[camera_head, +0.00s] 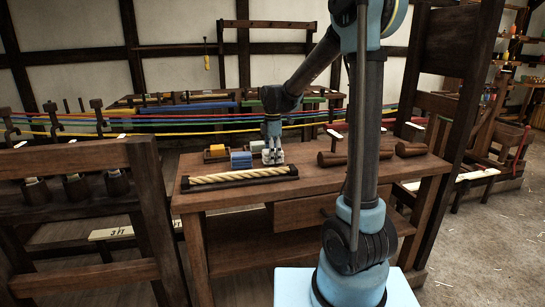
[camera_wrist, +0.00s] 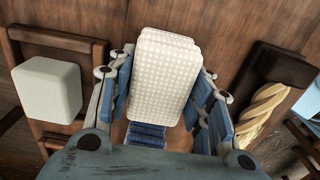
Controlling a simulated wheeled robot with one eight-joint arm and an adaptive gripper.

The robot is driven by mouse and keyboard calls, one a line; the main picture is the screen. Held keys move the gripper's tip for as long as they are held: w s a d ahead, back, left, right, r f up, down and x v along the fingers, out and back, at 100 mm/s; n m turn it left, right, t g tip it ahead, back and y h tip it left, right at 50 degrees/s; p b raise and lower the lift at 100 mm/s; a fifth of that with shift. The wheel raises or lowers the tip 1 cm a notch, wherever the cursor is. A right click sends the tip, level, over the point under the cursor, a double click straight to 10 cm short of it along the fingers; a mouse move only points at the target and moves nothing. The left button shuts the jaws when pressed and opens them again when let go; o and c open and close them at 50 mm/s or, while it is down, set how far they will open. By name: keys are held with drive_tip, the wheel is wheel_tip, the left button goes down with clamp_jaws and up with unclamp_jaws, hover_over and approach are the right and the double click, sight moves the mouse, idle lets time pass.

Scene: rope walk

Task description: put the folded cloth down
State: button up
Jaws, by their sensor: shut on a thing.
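My gripper (camera_head: 273,157) is low over the wooden workbench (camera_head: 300,185), behind the rope tray. It is shut on the folded cloth (camera_wrist: 164,85), a whitish, dotted, layered pad between its blue finger pads in the wrist view. In the head view the cloth is a small pale patch at the fingers. I cannot tell whether it touches the bench top. A blue block-like stack (camera_head: 240,160) stands just left of the gripper. A blue ribbed surface (camera_wrist: 147,135) shows below the cloth in the wrist view.
A pale block (camera_wrist: 47,90) sits on a dark wooden tray (camera_wrist: 88,50). A yellow block (camera_head: 217,150) stands at the back left. Twisted rope (camera_head: 240,175) lies in a dark tray along the front. Wooden rollers (camera_head: 350,158) lie to the right. Coloured ropes (camera_head: 180,122) stretch behind the bench.

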drive_tip(key=o, duration=1.2)
wheel_tip(320, 180, up, 12)
drive_tip(key=s+d+m, duration=0.5)
drive_tip(key=s+d, duration=0.3)
drive_tip(key=s+d+f+m, duration=0.4)
drive_tip(key=s+f+m, duration=0.1)
drive_tip(key=s, duration=0.3)
drive_tip(key=s+d+f+m+t, duration=0.1)
drive_tip(key=s+d+f+m, duration=0.4)
drive_tip(key=s, duration=0.3)
drive_tip(key=s+d+f+m+t, duration=0.1)
drive_tip(key=s+d+f+m, duration=0.3)
drive_tip(key=s+f+m, duration=0.2)
drive_tip(key=shift+s+d+f, duration=0.25)
drive_tip(key=shift+s+f, duration=0.6)
drive_tip(key=shift+s, duration=0.05)
